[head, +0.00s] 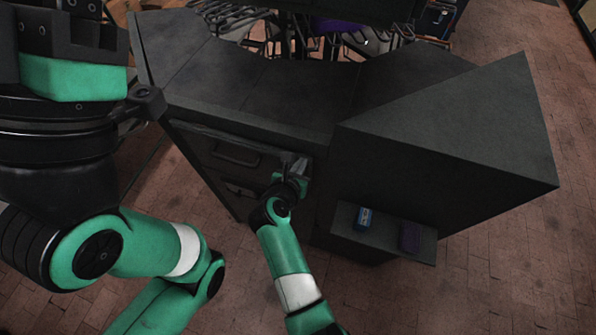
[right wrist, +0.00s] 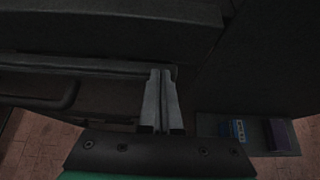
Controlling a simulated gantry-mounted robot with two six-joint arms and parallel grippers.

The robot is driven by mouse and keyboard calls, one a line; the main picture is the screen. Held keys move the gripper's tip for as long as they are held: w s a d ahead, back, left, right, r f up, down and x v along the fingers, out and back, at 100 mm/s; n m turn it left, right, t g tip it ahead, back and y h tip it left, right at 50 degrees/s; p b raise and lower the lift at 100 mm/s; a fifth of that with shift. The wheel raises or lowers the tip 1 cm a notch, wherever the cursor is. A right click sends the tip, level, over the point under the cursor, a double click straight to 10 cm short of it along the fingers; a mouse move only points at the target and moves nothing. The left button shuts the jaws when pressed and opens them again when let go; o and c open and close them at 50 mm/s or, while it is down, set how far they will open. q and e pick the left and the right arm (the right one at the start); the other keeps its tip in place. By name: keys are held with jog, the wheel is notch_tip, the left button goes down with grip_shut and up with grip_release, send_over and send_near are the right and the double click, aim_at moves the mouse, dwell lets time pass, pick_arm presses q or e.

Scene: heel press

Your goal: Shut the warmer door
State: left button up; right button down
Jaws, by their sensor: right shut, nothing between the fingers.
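The dark front of the unit under the counter shows in the head view, with an upper panel (head: 215,148) that has a bar handle. I take this panel for the warmer door; a lower panel with another handle sits below it. In the right wrist view the door's top edge (right wrist: 95,68) runs across to the fingers; I cannot tell whether it is fully flush. My right gripper (head: 294,164) is shut and empty at the door's right end. Its fingertips (right wrist: 162,73) are close to that edge; contact is unclear. My left gripper is out of view.
A dark countertop (head: 240,85) overhangs the front. A sloped dark housing (head: 460,130) stands at the right. Below it a small shelf (head: 385,236) holds a blue box (head: 364,217) and a purple box (head: 410,236). Brick floor (head: 480,290) is clear at the lower right.

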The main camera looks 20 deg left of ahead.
jog(key=p+v, duration=0.3)
jog(key=v, duration=0.8)
jog(key=shift+s+r, duration=0.15)
jog(key=shift+s, duration=0.15)
